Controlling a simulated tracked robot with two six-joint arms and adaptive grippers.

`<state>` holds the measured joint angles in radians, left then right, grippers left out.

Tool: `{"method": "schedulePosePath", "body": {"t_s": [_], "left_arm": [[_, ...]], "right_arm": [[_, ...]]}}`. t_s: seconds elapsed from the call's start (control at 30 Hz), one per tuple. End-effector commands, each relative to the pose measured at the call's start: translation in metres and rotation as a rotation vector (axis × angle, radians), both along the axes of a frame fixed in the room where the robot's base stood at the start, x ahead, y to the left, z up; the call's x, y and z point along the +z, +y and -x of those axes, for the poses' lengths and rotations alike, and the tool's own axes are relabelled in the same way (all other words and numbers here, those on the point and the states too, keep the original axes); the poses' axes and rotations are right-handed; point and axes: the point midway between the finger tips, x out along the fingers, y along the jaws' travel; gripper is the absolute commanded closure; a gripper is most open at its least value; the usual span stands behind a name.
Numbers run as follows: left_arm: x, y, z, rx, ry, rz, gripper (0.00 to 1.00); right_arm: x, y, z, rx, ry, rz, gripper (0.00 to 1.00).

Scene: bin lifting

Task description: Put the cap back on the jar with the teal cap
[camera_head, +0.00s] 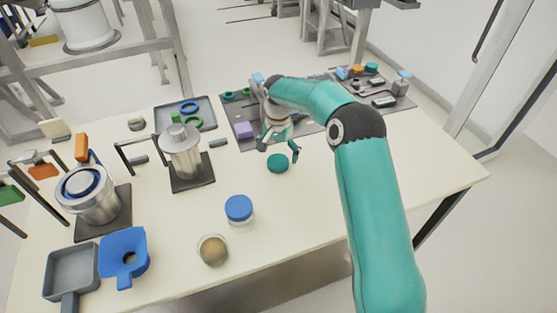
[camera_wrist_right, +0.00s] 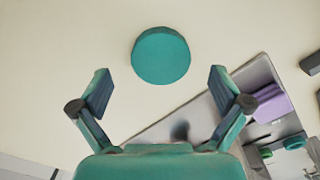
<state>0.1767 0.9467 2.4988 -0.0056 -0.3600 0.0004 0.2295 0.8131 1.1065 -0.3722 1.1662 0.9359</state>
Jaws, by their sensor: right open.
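The round teal cap (camera_head: 278,163) lies flat on the table. It also shows in the right wrist view (camera_wrist_right: 160,55). My right gripper (camera_head: 279,151) is open and empty above the table, its fingers pointing down close to the cap. In the wrist view its fingertips (camera_wrist_right: 158,75) are spread wider than the cap, and the cap sits mostly beyond them. An open glass jar (camera_head: 213,250) with brownish contents stands uncapped near the front edge. A jar with a blue lid (camera_head: 239,209) stands just behind it. My left gripper is not in view.
A dark mat (camera_head: 243,143) with a purple block (camera_head: 243,130) and small parts lies behind the cap. Metal canisters (camera_head: 181,152) stand on dark bases at left. A blue scoop-like tray (camera_head: 124,254) is at front left. The table between cap and open jar is clear right of the blue lid.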

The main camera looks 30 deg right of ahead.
Motion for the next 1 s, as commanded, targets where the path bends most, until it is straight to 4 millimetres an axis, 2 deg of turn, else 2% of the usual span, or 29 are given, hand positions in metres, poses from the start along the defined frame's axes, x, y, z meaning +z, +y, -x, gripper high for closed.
{"method": "schedulePosePath", "body": {"t_s": [0.03,0.2,0.57,0.87,1.0], "left_arm": [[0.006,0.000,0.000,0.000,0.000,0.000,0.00],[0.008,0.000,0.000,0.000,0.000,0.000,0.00],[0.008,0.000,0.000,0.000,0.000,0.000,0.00],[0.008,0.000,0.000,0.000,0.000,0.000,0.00],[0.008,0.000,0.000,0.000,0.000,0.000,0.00]], "right_arm": [[-0.006,0.000,-0.001,0.000,0.003,-0.001,0.00],[-0.023,0.000,-0.001,0.000,0.001,0.000,0.00],[-0.025,0.000,-0.001,0.001,-0.001,0.000,0.00],[-0.025,0.001,-0.001,0.002,-0.001,-0.001,0.49],[-0.026,0.001,-0.001,0.002,0.001,-0.001,0.51]]}}
